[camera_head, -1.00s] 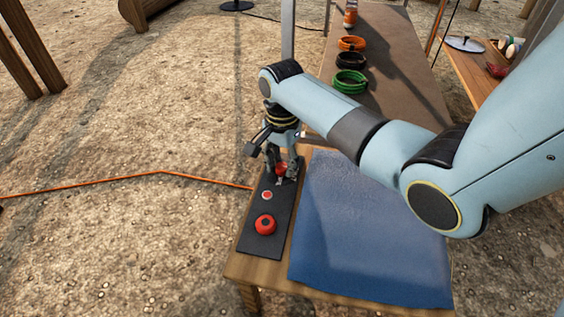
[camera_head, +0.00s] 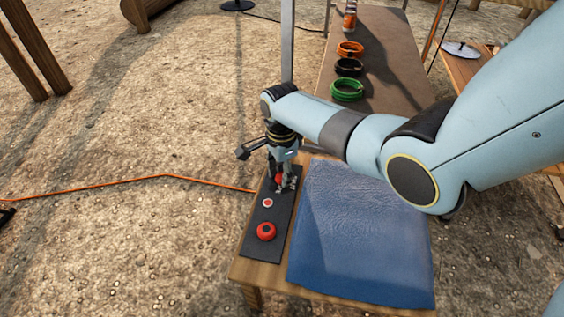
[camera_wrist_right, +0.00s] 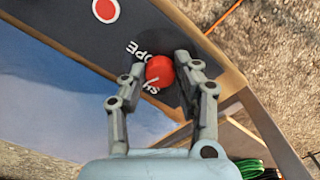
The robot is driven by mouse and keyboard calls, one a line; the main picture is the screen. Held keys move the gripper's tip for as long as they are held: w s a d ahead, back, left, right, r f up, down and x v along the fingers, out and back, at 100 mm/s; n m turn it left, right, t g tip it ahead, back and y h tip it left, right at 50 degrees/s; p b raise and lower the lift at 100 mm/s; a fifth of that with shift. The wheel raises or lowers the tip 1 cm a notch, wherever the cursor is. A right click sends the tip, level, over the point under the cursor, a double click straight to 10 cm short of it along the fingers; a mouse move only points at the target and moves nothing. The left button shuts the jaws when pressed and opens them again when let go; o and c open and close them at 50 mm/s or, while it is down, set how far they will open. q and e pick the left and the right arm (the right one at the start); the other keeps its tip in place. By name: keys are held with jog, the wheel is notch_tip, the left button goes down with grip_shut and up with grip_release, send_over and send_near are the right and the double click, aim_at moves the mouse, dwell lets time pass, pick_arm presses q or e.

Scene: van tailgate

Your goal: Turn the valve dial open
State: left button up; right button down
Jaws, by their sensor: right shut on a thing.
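The valve dial (camera_wrist_right: 160,71) is a round red knob with a white pointer line, at the far end of a black panel (camera_head: 286,208). In the right wrist view its pointer runs toward the lower left, near the letters "SH"; "OPE" shows to its upper left, and the rest of both labels is hidden. My right gripper (camera_head: 281,184) points down over the panel. Its fingers (camera_wrist_right: 161,72) stand on either side of the dial, shut on it. In the head view the fingers partly hide the dial. My left gripper is not in view.
A small red-and-white button (camera_head: 267,203) and a larger red knob (camera_head: 266,231) sit nearer on the panel. A blue cloth (camera_head: 360,240) lies to its right. Green (camera_head: 347,90), black and orange rings lie on the bench behind. An orange cord (camera_head: 165,176) crosses the ground.

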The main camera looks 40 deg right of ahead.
jog(key=m+p, duration=0.1)
jog(key=m, duration=0.1)
jog(key=m+p, duration=0.1)
jog(key=shift+w+r+m, duration=0.1)
jog(key=shift+r+m, duration=0.1)
jog(key=shift+m, duration=0.2)
jog(key=m+p, duration=0.1)
jog(key=m, duration=0.3)
jog(key=shift+m+p, duration=0.3)
jog(key=shift+p, duration=0.05)
jog(key=shift+f+m, duration=0.1)
jog(key=shift+m, duration=1)
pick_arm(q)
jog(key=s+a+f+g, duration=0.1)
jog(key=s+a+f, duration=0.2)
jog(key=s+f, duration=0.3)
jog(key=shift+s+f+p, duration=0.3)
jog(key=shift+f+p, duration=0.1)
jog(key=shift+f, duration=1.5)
pick_arm(e)
jog(key=shift+m, duration=1.1)
jog(key=shift+f, duration=0.1)
jog(key=c, duration=1)
grip_release()
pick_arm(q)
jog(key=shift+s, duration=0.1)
